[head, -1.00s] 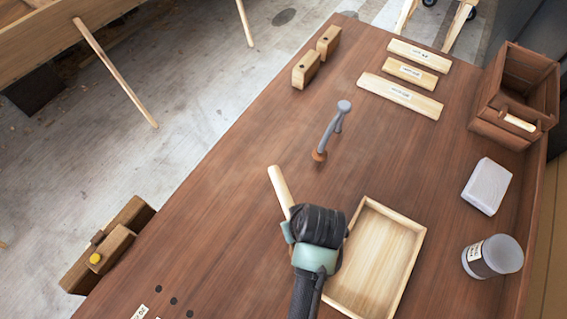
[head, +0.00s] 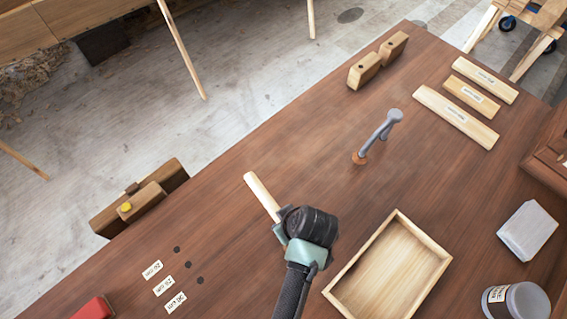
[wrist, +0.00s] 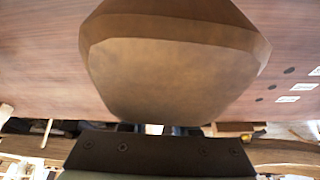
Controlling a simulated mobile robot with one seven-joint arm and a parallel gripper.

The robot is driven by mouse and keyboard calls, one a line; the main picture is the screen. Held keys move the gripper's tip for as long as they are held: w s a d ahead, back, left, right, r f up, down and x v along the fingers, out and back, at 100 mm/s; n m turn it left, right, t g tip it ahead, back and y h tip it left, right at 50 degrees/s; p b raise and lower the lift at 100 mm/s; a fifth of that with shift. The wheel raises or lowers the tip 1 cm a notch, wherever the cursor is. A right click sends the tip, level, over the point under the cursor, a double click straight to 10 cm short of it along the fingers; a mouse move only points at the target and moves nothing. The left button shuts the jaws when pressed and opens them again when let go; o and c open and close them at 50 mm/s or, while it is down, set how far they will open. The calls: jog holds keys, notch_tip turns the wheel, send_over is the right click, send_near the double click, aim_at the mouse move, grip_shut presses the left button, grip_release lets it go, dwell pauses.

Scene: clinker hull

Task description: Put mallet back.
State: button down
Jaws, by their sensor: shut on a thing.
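My gripper (head: 284,226) is above the brown bench, left of the shallow wooden tray. It is shut on the mallet. The mallet's pale handle (head: 261,194) sticks out from the gripper to the upper left in the head view. A large brown wooden block, apparently the mallet's head (wrist: 172,75), fills the upper middle of the wrist view; in the head view I cannot make it out behind the gripper. Three dark round spots (head: 187,264) lie on the bench left of the gripper, beside three white labels (head: 163,285).
The empty tray (head: 427,232) is right of my gripper. A grey-handled tool (head: 381,134) stands farther back. Wooden blocks (head: 365,70), labelled strips (head: 456,117), a whitish block (head: 527,231) and a grey jar (head: 522,301) are around. A red object (head: 95,308) is at lower left.

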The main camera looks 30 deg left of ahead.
jog(key=shift+f+b, duration=0.55)
jog(key=shift+f, duration=0.45)
jog(key=shift+f, duration=0.35)
jog(key=c, duration=0.6)
grip_release()
notch_tip(320, 180, up, 8)
jog(key=p, duration=0.7)
jog(key=shift+r+p, duration=0.1)
jog(key=shift+p, duration=0.25)
